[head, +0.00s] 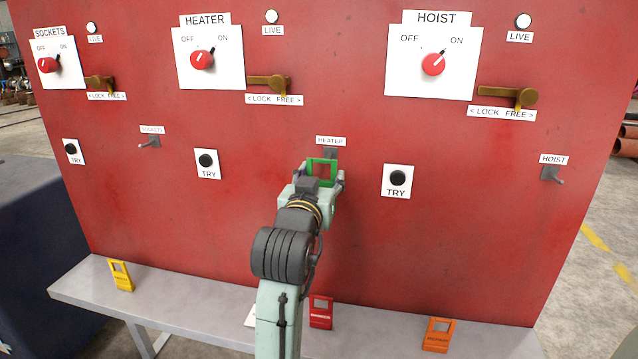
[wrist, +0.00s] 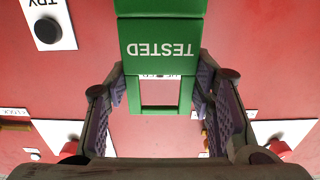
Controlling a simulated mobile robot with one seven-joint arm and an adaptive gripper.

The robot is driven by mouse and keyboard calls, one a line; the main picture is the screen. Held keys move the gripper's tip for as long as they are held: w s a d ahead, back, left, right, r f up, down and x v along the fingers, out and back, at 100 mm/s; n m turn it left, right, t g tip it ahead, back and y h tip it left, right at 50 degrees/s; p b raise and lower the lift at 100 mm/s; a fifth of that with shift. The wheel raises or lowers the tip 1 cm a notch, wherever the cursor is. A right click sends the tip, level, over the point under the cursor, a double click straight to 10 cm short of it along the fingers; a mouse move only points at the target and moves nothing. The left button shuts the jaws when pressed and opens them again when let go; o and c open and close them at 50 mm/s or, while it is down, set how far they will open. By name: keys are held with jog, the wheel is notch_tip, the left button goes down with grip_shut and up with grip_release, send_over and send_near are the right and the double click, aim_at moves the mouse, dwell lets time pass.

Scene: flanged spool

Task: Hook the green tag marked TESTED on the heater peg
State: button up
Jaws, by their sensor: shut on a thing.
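The green tag marked TESTED (wrist: 160,50) fills the top middle of the wrist view, its lettering upside down there. It has a rectangular window, and it also shows in the head view (head: 322,163). My gripper (head: 320,182) is shut on the tag, with a finger on either side of it in the wrist view (wrist: 160,88). The tag is held up near the red panel, just below the HEATER label (head: 331,141). The heater peg (head: 331,153) is mostly hidden behind the tag and gripper. I cannot tell whether the tag touches it.
The sockets peg (head: 150,142) is to the left and the hoist peg (head: 552,174) to the right. TRY buttons (head: 206,161) (head: 397,178) flank my gripper. Yellow (head: 121,276), red (head: 321,312) and orange (head: 438,335) tags are on the grey shelf (head: 200,315) below.

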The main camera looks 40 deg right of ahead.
aim_at(327, 170)
jog(key=shift+x, duration=2.75)
jog(key=shift+w+d+f, duration=0.35)
jog(key=shift+d+f, duration=0.05)
jog(key=o, duration=1.1)
jog(key=shift+f, duration=0.1)
